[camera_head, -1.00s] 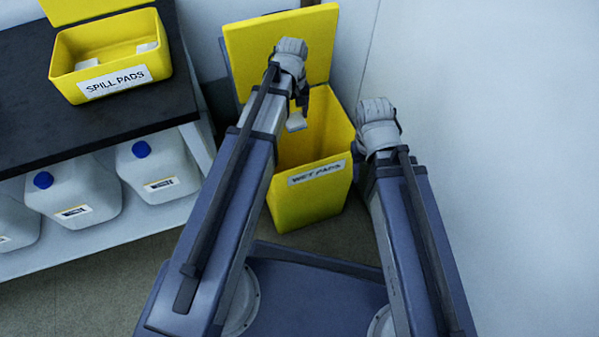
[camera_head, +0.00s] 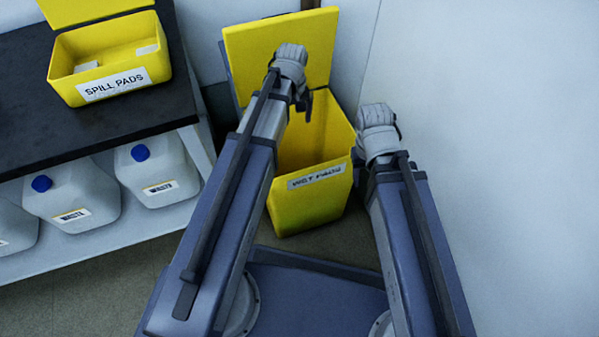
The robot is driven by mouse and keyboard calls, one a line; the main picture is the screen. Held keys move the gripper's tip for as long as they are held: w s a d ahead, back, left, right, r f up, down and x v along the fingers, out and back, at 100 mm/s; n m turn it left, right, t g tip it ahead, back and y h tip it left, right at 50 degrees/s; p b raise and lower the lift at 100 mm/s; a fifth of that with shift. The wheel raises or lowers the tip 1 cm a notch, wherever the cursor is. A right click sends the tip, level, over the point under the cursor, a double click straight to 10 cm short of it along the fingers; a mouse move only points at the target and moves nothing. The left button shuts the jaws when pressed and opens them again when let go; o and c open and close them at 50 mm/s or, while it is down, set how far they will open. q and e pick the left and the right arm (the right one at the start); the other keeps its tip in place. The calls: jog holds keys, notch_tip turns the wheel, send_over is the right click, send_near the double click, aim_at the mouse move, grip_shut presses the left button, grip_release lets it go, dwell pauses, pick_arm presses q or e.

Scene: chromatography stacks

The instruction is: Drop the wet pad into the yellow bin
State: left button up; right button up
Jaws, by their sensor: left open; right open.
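The yellow bin (camera_head: 307,207) labelled WET PADS stands on the floor between my arms with its lid (camera_head: 255,50) raised at the back. My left gripper (camera_head: 305,103) is over the bin's opening, mostly hidden behind its own wrist. It is open, and no pad shows in it. The wet pad is not in view; the bin's floor is hidden by my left arm and the front wall. My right gripper (camera_head: 359,158) is open beside the bin's right edge, its fingers largely hidden behind its wrist.
A black bench (camera_head: 110,130) on the left bears a yellow SPILL PADS box (camera_head: 158,72) with pads inside. Several white jugs with blue caps (camera_head: 158,178) stand on the shelf below. A pale wall (camera_head: 490,130) is close on the right.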

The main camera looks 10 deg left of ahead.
pick_arm(q)
notch_tip(320, 180, up, 8)
jog(key=p, duration=0.7)
jog(key=shift+f, duration=0.15)
jog(key=s+d+r+m+p, duration=0.3)
jog(key=s+r+p, duration=0.2)
jog(key=r+p, duration=0.3)
jog(key=s+d+r+m+p, duration=0.4)
jog(key=s+r+p, duration=0.1)
jog(key=r+p, duration=0.3)
jog(key=s+d+r+m+y+p, duration=0.1)
jog(key=s+d+r+m+p, duration=0.2)
jog(key=r+p, duration=0.5)
jog(key=shift+s+d+r+m+p, duration=0.35)
jog(key=shift+s+d+p, duration=0.2)
jog(key=shift+s, duration=0.55)
jog(key=shift+c, duration=0.3)
